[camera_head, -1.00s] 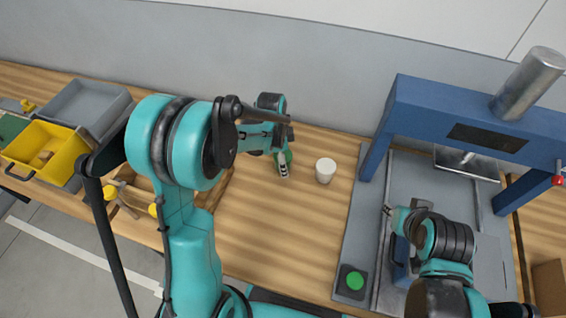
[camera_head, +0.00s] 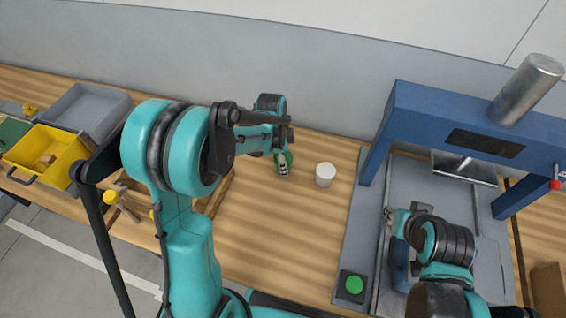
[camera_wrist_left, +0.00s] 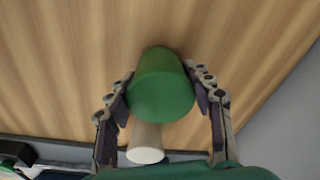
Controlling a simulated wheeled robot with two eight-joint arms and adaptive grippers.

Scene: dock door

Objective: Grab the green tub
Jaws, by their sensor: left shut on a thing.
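A green tub (camera_wrist_left: 160,88) stands between the fingers of my left gripper (camera_wrist_left: 160,92) in the left wrist view. The fingers press on its two sides, so the gripper is shut on it. In the head view my left gripper (camera_head: 283,165) is low over the wooden table, and only a sliver of green shows behind it. My right gripper (camera_head: 392,215) is over the grey plate of the press, far from the tub. Its fingers are too small to tell open from shut.
A white cup (camera_head: 325,174) stands just right of my left gripper. A blue press (camera_head: 440,105) with a green button (camera_head: 354,284) is at the right. A yellow bin (camera_head: 40,150) and a grey bin (camera_head: 88,108) are at the left. The middle front of the table (camera_head: 270,225) is clear.

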